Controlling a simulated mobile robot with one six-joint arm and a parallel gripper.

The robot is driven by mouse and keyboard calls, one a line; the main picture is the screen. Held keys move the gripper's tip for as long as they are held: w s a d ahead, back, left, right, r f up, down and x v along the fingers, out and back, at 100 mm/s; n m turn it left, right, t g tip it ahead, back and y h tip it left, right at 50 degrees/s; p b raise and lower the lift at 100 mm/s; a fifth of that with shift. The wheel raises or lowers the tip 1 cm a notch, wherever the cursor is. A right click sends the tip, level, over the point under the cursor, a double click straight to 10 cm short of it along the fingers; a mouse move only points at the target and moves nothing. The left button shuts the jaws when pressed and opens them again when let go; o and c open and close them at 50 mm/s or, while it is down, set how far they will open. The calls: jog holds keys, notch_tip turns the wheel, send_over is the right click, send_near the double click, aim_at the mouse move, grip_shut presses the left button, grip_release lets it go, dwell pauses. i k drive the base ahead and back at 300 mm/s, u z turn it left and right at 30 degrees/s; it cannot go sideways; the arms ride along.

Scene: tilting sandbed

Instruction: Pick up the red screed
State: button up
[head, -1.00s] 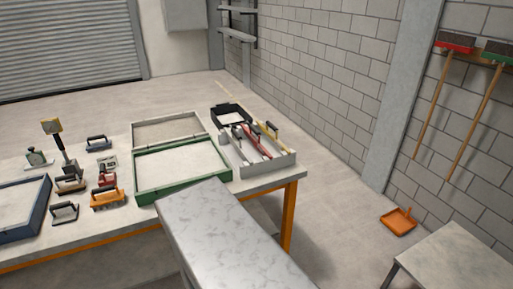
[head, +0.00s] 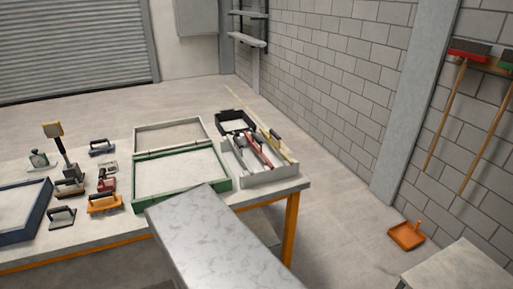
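The red screed (head: 257,149) appears as a long, narrow red tool lying in the pale grey tray (head: 270,178) at the right end of the worktable. Other long tools with dark grips lie close beside it on both sides, so its full outline is hard to make out. My gripper is not in view.
A green frame (head: 181,206) stands left of the tray, with a black bin (head: 235,121) behind it. Several hand tools and a blue frame (head: 46,207) occupy the table's left side. A mottled grey flat surface (head: 215,240) fills the near foreground.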

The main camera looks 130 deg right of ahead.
aim_at(268, 167)
jog(key=u, duration=0.3)
jog(key=k, duration=1.65)
jog(key=z, duration=0.3)
jog(key=k, duration=1.05)
jog(key=z, duration=0.55)
jog(key=i, duration=0.55)
jog(key=z, duration=0.1)
jog(key=k, duration=0.35)
jog(key=z, duration=0.05)
